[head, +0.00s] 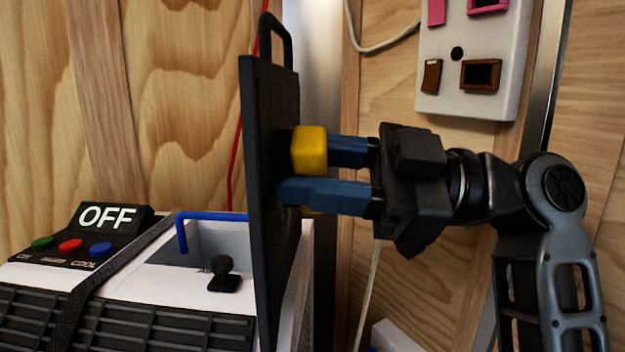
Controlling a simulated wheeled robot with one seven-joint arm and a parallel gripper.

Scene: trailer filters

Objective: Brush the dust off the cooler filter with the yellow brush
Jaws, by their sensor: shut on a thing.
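The cooler filter (268,215) is a tall dark panel with a loop handle on top. It stands upright, seen nearly edge-on, at the right side of the white cooler. My gripper (305,170) reaches in from the right with its blue fingers shut on the yellow brush (310,148). The brush is at the filter's right-hand face, at about mid height. Its bristles are hidden, and I cannot tell whether they touch the filter. No dust can be made out on the face at this angle.
The white cooler (130,275) has an "OFF" display (104,216), colored buttons, a black knob (224,275) and an open slot with a blue handle (182,232). A white wall panel (470,60) with pink and brown sockets hangs at upper right. Cables run along the wooden walls.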

